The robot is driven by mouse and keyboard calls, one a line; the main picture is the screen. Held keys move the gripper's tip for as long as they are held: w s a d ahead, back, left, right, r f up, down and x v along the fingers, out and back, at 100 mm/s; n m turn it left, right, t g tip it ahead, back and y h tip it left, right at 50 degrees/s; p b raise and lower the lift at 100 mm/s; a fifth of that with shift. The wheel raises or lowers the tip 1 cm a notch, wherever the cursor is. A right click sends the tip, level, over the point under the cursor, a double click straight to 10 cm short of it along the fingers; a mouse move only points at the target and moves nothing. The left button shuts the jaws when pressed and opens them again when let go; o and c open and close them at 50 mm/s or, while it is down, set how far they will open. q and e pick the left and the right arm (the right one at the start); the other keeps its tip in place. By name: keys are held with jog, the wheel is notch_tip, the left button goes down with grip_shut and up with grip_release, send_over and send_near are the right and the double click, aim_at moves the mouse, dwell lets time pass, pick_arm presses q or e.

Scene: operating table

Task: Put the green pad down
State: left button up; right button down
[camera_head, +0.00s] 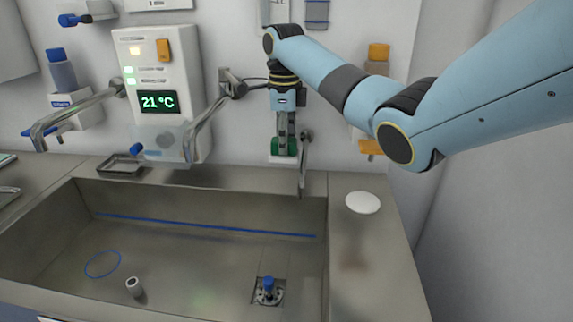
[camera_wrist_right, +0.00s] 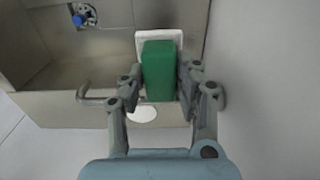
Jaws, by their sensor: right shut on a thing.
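The green pad (camera_wrist_right: 158,72) is a small green block. My right gripper (camera_wrist_right: 160,85) is shut on it, with one finger on each side. In the head view the pad (camera_head: 284,147) shows at the tips of my right gripper (camera_head: 285,140), close to the back wall above the sink's rear rim. A white holder (camera_head: 283,160) shows at the pad's lower edge, and a white plate-like piece (camera_wrist_right: 158,36) shows behind it in the wrist view. Whether the pad touches the holder I cannot tell. My left gripper is not in view.
A steel sink (camera_head: 190,255) with a blue-topped drain (camera_head: 268,287) fills the front. Metal taps (camera_head: 205,120) stick out left of my right gripper, and another spout (camera_head: 303,170) hangs just right of it. A white disc (camera_head: 362,202) lies on the right counter, otherwise mostly clear. A wall unit reads 21 °C (camera_head: 158,101).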

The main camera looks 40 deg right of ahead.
jog(key=shift+w+d, duration=0.6)
jog(key=shift+d, duration=0.1)
notch_tip(320, 180, down, 3)
jog(key=shift+s+a+r, duration=0.1)
jog(key=shift+r, duration=0.05)
jog(key=shift+f, duration=2.2)
jog(key=shift+f, duration=0.1)
jog(key=c, duration=1)
grip_release()
jog(key=shift+f, duration=0.1)
jog(key=shift+o, duration=0.2)
notch_tip(320, 180, up, 12)
jog(key=shift+r, duration=0.25)
